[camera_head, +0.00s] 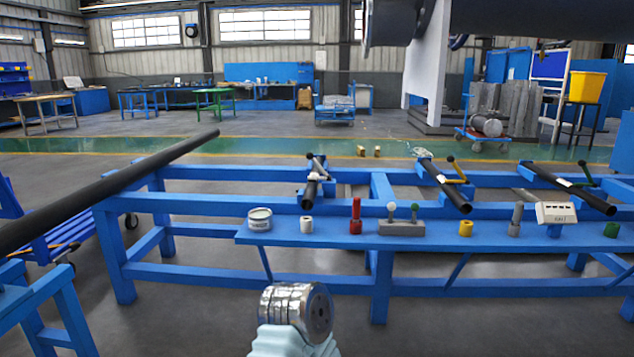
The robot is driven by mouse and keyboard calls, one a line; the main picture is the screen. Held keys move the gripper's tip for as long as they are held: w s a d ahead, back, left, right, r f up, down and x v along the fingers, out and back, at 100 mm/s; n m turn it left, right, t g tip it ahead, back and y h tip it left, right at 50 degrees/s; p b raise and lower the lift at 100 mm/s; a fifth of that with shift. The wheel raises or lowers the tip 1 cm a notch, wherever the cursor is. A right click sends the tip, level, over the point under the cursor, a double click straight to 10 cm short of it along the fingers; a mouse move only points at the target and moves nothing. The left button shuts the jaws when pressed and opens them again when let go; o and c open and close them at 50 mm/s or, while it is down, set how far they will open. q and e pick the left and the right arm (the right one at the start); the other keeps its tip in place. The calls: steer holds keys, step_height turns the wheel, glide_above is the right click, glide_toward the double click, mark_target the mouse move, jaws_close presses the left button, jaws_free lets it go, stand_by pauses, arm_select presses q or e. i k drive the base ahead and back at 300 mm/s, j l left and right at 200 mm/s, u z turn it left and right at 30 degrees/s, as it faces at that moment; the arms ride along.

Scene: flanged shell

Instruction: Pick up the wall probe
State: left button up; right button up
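I cannot tell for sure which item is the wall probe. On the blue bench shelf (340,236), a grey upright piece with a thinner top (516,219) stands just left of a pale box (556,213) with small dark lettering, too small to read. Further left are a red stepped piece (355,216), and a grey block (401,228) with a white and a green knob. Neither gripper's fingers show. A silver ribbed cylinder on a pale blue-green part at the bottom centre looks like part of me; it is apart from the shelf items.
The shelf also holds a pale tin (259,219), a white cylinder (306,225), a yellow one (466,229) and a green one (611,230). Dark tubes with handles (442,184) lie behind. A long dark pipe (110,190) spans the left. Floor in front is clear.

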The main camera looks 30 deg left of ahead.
mark_target(519, 207)
steer(key=i+l+u, duration=0.1)
steer(key=u, duration=0.35)
steer(key=i+l+u, duration=0.15)
steer(key=u, duration=0.35)
steer(key=i+l+u, duration=0.1)
steer(key=l+u, duration=0.15)
steer(key=u, duration=0.2)
